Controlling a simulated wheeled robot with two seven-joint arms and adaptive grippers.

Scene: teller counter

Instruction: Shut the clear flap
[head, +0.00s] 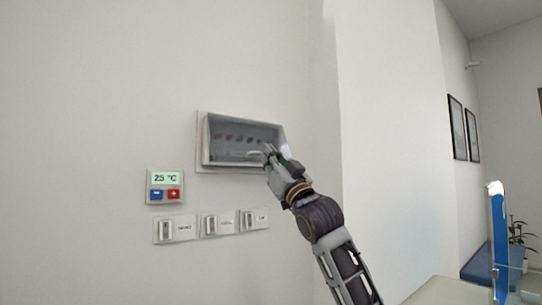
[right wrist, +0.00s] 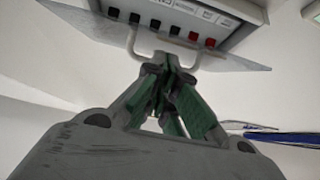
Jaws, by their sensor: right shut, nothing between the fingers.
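A wall box (head: 201,140) with a row of small switches sits in the upper middle of the head view. Its clear flap (head: 274,133) shows as a see-through sheet over the box front. In the right wrist view the flap (right wrist: 85,28) spreads out from the switch panel, so it looks at least partly open; its exact angle is unclear. The flap's pale bent handle (right wrist: 131,42) lies at my right fingertips. My right gripper (head: 267,152) is shut and empty at the flap's lower right; its fingertips (right wrist: 163,62) overlap the handle, and contact is unclear. My left gripper is out of view.
A thermostat (head: 165,178) reading 25 °C and several wall switches (head: 220,225) are below and left of the box. A wall corner rises right of the box. A blue-edged screen (head: 498,225) and a pale counter (head: 445,291) are at lower right.

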